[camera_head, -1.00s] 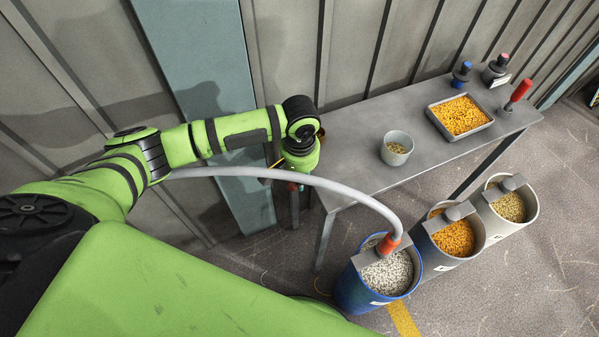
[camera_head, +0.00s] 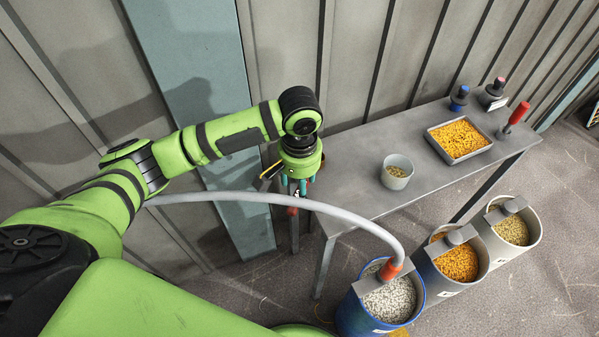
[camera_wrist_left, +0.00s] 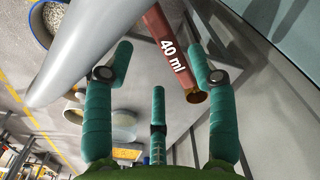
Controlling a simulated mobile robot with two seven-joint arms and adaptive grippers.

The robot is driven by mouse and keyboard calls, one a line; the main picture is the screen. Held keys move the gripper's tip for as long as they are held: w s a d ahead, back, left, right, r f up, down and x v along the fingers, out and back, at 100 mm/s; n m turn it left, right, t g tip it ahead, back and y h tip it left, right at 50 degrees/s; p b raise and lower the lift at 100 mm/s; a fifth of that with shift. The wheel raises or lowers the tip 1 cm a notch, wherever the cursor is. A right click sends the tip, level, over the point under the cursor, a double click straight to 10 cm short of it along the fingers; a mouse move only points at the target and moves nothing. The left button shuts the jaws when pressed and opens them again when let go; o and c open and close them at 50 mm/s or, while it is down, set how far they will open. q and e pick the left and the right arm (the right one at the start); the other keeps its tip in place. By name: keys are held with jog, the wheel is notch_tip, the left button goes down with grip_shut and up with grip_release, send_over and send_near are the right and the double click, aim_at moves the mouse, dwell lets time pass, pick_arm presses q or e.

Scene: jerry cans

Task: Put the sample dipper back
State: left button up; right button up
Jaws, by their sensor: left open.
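My left gripper (camera_head: 297,188) hangs at the left end of the metal table, its teal fingers pointing down. In the left wrist view the fingers (camera_wrist_left: 160,75) are spread open and empty. A reddish-brown tube marked "40 ml" (camera_wrist_left: 172,48) runs between and beyond the fingertips, its near end close to the right finger. I cannot tell whether it touches. A small red piece shows below the gripper in the head view (camera_head: 292,211). I cannot make out a dipper's cup, so which part of the sample dipper this is stays unclear. My right gripper is out of view.
A grey hose (camera_head: 300,204) arches past the gripper to a blue bin (camera_head: 349,318). Two pale bins (camera_head: 436,285) (camera_head: 528,240) stand beside it. On the table (camera_head: 350,150) are a small pot (camera_head: 397,181), a tray of orange grains (camera_head: 488,147), two dark bottles and a red-handled tool (camera_head: 518,113).

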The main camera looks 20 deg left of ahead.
pick_arm(q)
jog(key=shift+r, duration=2.3)
